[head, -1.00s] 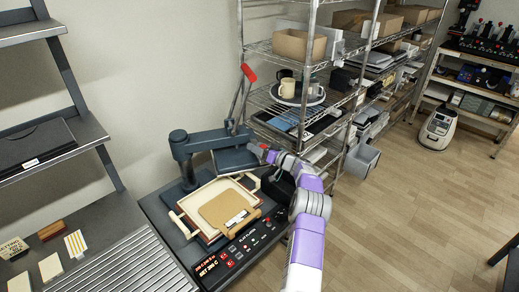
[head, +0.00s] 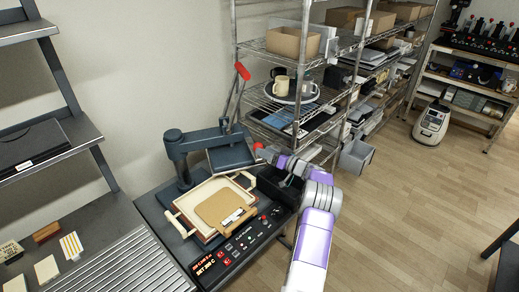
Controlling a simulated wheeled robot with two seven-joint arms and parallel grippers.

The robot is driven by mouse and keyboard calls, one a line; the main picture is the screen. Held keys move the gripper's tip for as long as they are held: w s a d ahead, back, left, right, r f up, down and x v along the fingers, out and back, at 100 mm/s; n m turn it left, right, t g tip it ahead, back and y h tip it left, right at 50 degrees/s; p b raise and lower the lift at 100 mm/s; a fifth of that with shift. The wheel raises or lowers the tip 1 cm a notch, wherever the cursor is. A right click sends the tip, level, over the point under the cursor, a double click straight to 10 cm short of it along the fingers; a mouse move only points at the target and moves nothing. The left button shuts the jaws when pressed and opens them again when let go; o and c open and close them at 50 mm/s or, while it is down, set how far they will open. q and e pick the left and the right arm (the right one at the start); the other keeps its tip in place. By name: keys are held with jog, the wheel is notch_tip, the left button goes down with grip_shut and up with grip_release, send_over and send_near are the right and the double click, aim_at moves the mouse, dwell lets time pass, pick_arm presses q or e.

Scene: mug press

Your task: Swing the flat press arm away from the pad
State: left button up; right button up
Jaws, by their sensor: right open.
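The flat press stands on a dark base unit, with a post at the left and a press arm (head: 206,139) reaching right from it. Its dark flat plate (head: 230,158) is at the far side of the pad area, swung clear of most of it. A red knob (head: 258,146) is at the plate's right end. My right gripper (head: 266,153) is open at this knob; the view is too small to tell if it touches. The pad lies in a cream-sided tray (head: 183,228), largely hidden by a tan board (head: 222,206). My left gripper is not in view.
A control panel (head: 240,243) with lit red text and buttons runs along the base's front right. A tall red-tipped lever (head: 242,72) rises behind the plate. A wire shelf (head: 325,90) with mugs and boxes stands close behind my right arm. Open floor lies to the right.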

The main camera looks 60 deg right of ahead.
jog(key=shift+s, duration=0.4)
